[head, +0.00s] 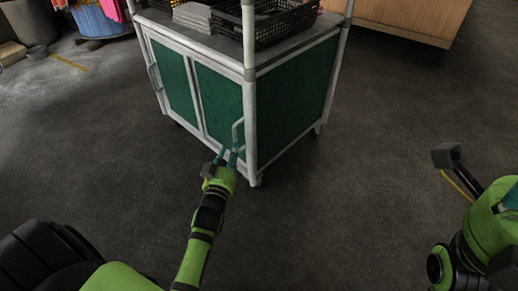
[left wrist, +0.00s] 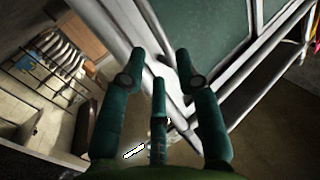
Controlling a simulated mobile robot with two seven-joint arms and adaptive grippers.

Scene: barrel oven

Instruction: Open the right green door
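The cabinet's right green door (head: 218,104) looks shut, flush in its pale frame beside the left green door (head: 172,78). Its upright pale handle (head: 236,133) is near the door's right edge. My left gripper (head: 228,157) is at the handle's lower end, its teal fingers pointing up toward it. In the left wrist view the fingers of this gripper (left wrist: 164,75) are spread apart, with pale bars of the cabinet front beyond them. I cannot tell whether they touch the handle. My right gripper is only partly in view at the right edge, where a teal part (head: 511,197) shows.
Black baskets (head: 285,22) and a grey stack (head: 192,15) stand on the cabinet top. A corner post (head: 249,90) is just right of the handle. A wooden unit (head: 405,15) stands behind. The grey floor (head: 350,200) in front is clear.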

